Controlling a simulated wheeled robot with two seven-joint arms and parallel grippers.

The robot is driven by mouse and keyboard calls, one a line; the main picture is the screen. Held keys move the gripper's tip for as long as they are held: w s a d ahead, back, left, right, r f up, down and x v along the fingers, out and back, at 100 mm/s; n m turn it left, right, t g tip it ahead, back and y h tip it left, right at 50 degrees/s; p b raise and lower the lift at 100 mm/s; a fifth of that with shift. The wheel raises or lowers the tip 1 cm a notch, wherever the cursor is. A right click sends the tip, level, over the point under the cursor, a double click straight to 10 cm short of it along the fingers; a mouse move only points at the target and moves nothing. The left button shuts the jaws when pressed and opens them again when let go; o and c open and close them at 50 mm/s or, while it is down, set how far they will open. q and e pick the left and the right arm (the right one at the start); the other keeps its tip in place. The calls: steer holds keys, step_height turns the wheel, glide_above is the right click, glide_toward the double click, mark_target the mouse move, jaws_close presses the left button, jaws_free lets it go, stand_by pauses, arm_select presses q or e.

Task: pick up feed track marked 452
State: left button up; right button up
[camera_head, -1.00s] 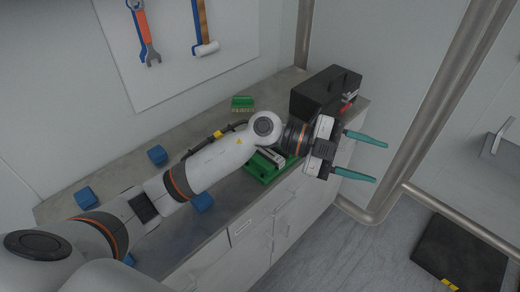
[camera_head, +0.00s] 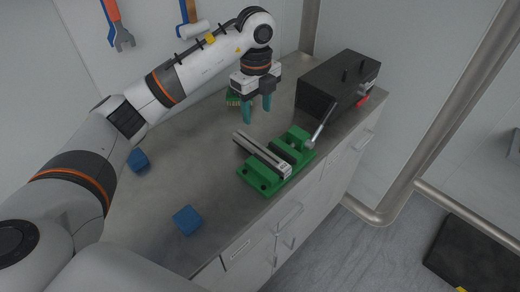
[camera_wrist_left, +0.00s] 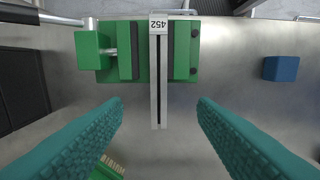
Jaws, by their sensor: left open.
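The feed track (camera_head: 263,156) is a long, thin grey bar clamped in a green vise (camera_head: 262,185) on the grey worktop. In the left wrist view the track (camera_wrist_left: 158,85) shows a white label reading 452 at its top end, and it lies between the jaws of the green vise (camera_wrist_left: 104,50). Its lower end sticks out past the vise toward my gripper. My left gripper (camera_head: 257,112) points down above the worktop, behind the vise and apart from the track. In the wrist view its teal fingers (camera_wrist_left: 160,108) are spread wide with nothing between them. My right gripper is not seen.
A black box (camera_head: 335,82) stands at the worktop's right end, near the vise's lever. Blue blocks (camera_head: 188,220) and (camera_head: 138,160) lie to the left. A green comb-like part (camera_head: 232,99) is partly hidden behind my gripper. Tools hang on the wall.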

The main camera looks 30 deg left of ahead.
arm_select(q)
steer(key=f, duration=0.1)
glide_above(256, 146)
step_height(256, 146, down, 6)
steer(key=shift+s+f+p, duration=0.1)
steer(key=shift+p, duration=0.25)
steer(key=shift+d+f, duration=0.1)
steer(key=shift+f, duration=0.45)
step_height(256, 146, down, 4)
steer(key=shift+f+p, duration=0.25)
steer(key=shift+p, duration=0.8)
steer(key=shift+f, duration=0.3)
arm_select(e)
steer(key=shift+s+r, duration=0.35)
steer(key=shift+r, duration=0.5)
arm_select(q)
steer(key=shift+c, duration=0.5)
